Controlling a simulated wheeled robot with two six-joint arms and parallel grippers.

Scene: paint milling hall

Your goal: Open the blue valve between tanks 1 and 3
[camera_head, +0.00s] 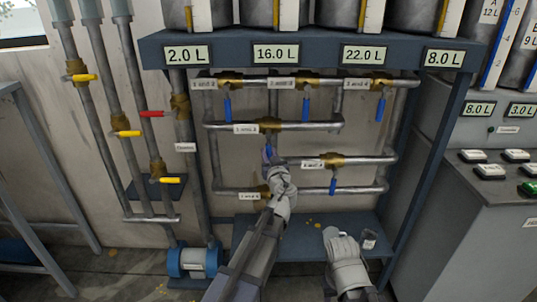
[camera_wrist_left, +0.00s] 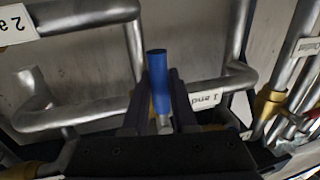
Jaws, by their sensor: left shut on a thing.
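A pipe rack holds brass valves with blue handles and small white labels. My left gripper (camera_head: 269,160) is shut on a blue handle (camera_head: 268,150), just below the brass valve (camera_head: 268,124) in the second pipe row. In the left wrist view the blue handle (camera_wrist_left: 158,85) stands between the two dark fingers. A label (camera_wrist_left: 205,100) starting "1 and" is beside it; the rest is hidden. The head view label (camera_head: 247,129) by this valve is too small to read surely. My right gripper (camera_head: 340,243) is low, right of the left arm, away from the valves; its jaws are unclear.
Other blue handles hang at the top row (camera_head: 306,108) and lower right (camera_head: 333,185). A red handle (camera_head: 152,114) and several yellow ones are at left. A blue pump (camera_head: 192,262) is below.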

